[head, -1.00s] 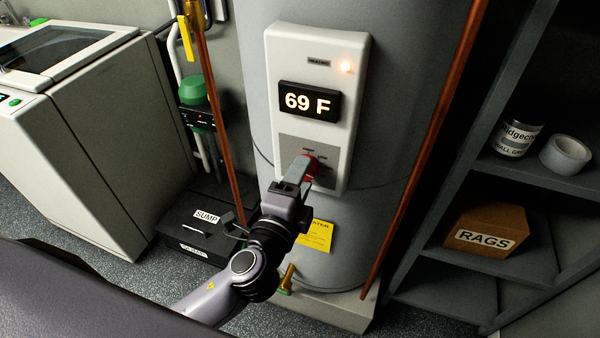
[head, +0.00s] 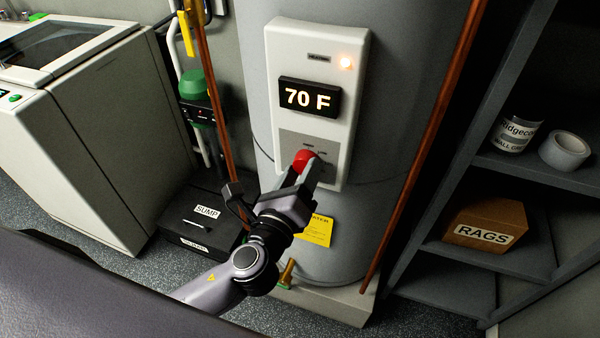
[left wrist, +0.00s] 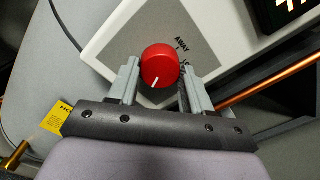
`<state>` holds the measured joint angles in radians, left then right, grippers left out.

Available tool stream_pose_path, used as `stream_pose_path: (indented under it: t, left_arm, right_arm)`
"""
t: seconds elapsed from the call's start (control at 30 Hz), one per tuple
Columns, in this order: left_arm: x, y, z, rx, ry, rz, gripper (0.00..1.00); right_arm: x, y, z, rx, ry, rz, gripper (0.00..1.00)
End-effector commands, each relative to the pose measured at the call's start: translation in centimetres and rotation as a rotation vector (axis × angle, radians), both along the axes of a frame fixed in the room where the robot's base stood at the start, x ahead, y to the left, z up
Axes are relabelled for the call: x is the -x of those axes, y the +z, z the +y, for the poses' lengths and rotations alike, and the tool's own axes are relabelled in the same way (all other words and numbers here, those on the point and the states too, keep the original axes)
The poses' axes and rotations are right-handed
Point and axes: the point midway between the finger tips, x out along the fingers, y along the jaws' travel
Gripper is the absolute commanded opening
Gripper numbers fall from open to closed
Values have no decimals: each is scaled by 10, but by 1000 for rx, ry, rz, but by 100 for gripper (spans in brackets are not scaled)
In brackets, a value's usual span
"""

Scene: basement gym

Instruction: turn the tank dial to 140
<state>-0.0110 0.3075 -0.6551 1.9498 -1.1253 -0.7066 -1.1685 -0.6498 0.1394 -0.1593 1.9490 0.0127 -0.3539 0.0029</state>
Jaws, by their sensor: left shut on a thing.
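The tank (head: 400,90) is a grey cylinder with a white control panel (head: 350,50) on its front. The panel's black display (head: 310,98) reads 70 F, and an orange light glows above it. The red tank dial (head: 302,158) sits low on the panel. In the left wrist view the dial (left wrist: 160,62) has a white pointer mark at its lower edge. The label AWAY shows beside it; another label is partly hidden by a finger. My left gripper (head: 306,171) is shut on the dial, one finger on each side. My right gripper is not in view.
Copper pipes (head: 430,140) run on both sides of the tank. A black sump box (head: 180,225) and a white machine (head: 80,130) stand at left. Grey shelves (head: 540,175) at right hold a can (head: 515,132), a tape roll (head: 565,150) and a rags box (head: 487,223).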

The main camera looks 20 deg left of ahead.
Motion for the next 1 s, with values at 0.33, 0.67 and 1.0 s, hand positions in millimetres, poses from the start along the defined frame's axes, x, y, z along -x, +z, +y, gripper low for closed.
stream_pose_path:
  t: [0.33,0.67,1.0]
  left_arm:
    - [0,0,0,-269,-2,-8,19]
    - [0,-1,0,-400,-2,-11,19]
    - [0,-1,0,-428,-1,-12,19]
  right_arm:
    - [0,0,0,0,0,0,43]
    - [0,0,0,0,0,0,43]
    - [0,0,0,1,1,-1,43]
